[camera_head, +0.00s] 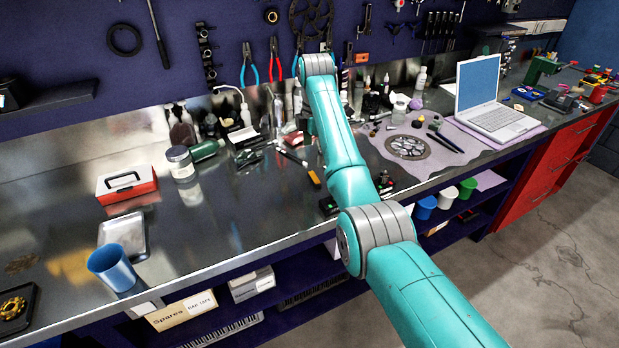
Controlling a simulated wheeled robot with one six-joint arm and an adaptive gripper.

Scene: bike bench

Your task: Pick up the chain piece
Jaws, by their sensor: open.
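My teal arm reaches over the steel bench, with its far joint close to the tool wall. I cannot make out my gripper; it seems hidden behind the arm. I cannot pick out the chain piece for certain. A gold ring-shaped part (13,307) lies in a small black tray (30,317) at the bottom left, and I cannot tell whether it is chain. Part of the bench behind my arm is hidden.
A blue cup (112,268), a metal tray (141,222), a red-and-white box (127,186) and a jar (180,163) stand on the left. Bottles and tools crowd the back. A laptop (485,95) is on the right. The left-centre bench (235,225) is clear.

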